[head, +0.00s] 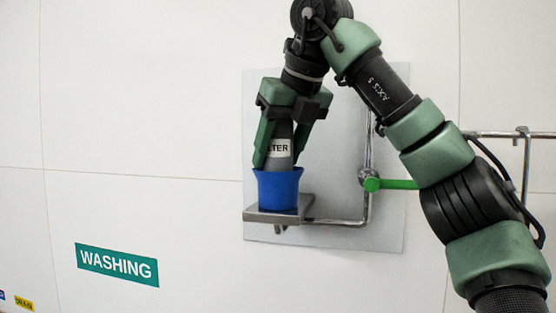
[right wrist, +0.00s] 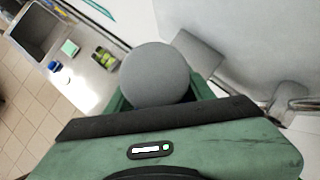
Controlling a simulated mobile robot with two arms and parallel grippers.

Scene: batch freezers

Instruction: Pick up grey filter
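The grey filter (head: 281,162), a grey cylinder with a white label reading "LTER", stands upright with its lower end in a blue cup (head: 278,188) on a small wall shelf (head: 262,216). My right gripper (head: 281,158) points down from above, with its green fingers on either side of the filter. The near finger covers part of the label. Whether both fingers press on it is not clear. In the right wrist view the filter's round grey top (right wrist: 155,75) sits between the fingers. My left gripper is not in view.
A grey wall plate (head: 385,228) backs the shelf. A metal pipe (head: 366,150) with a green lever (head: 395,184) runs just right of the cup. The wall left of the shelf is clear, with a "WASHING" sign (head: 117,264). The wrist view shows a counter with a sink (right wrist: 34,37).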

